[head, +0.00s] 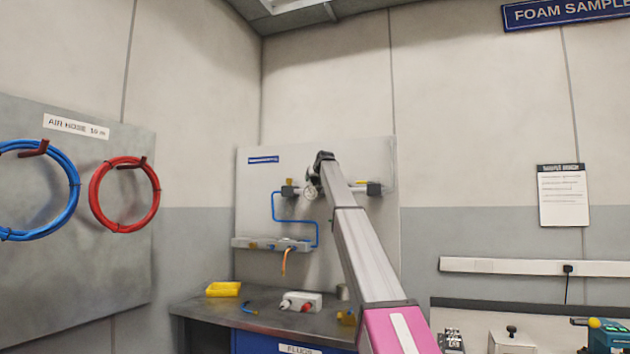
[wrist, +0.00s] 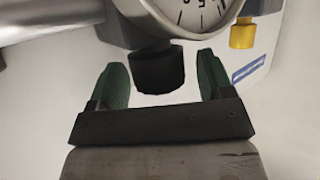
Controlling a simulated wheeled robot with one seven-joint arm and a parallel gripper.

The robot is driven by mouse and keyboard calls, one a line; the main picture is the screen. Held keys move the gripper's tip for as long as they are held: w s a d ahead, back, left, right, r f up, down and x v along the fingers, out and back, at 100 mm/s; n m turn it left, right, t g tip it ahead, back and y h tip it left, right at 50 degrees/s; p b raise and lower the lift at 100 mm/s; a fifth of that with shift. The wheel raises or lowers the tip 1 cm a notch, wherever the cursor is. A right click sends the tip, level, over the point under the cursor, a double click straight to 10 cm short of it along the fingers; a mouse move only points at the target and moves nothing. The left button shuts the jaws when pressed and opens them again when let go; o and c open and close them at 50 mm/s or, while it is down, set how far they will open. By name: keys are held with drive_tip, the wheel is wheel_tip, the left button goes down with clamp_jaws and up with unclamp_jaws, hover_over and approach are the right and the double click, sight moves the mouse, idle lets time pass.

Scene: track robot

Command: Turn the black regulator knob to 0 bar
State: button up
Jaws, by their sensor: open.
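The black regulator knob (wrist: 160,72) hangs below a round gauge (wrist: 190,14) in the wrist view. The gauge shows only the lower part of its dial, so its reading cannot be told. My gripper (wrist: 162,80) is open, with one green-padded finger on each side of the knob. Gaps show between the fingers and the knob, and the knob's lower end sits between the fingertips. In the head view my gripper (head: 322,165) is up against the grey wall panel (head: 265,215), and my arm hides the knob there.
A yellow fitting (wrist: 242,34) is right of the gauge. A blue tube (head: 275,207) runs along the panel. Hose coils hang on the left wall.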

drive_tip(key=shift+w+f, duration=0.1)
drive_tip(key=shift+w, duration=0.1)
drive_tip(key=c, duration=0.9)
drive_tip(key=shift+c, duration=0.2)
drive_tip(key=shift+y, duration=0.3)
drive_tip(key=n+g+y, duration=0.1)
drive_tip(key=n+y, duration=0.2)
drive_tip(key=shift+n+g, duration=0.3)
drive_tip(key=shift+g, duration=0.1)
drive_tip(key=shift+n+g+y, duration=0.7)
drive_tip(key=shift+n+y, duration=0.4)
drive_tip(key=shift+y, duration=0.3)
